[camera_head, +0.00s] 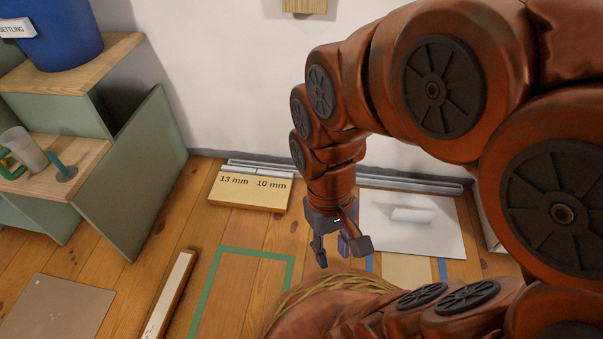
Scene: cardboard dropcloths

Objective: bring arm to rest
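My arm, red-brown with dark wheel-like joint covers, arches in from the right side of the picture and bends down in the middle. My gripper (341,254) hangs at its end, above the wooden floor and pointing down. Its two dark fingers are spread apart, so it looks open. A small purple-blue part shows between the fingers; I cannot tell whether it belongs to the gripper. My arm hides much of the right side.
A wooden block marked 13 mm and 10 mm (249,190) lies by the wall. A white sheet (440,238) bears a white roll (412,215). A green-taped rectangle (288,272) and a long narrow piece (170,290) lie on the floor. Green shelving (135,180) stands left.

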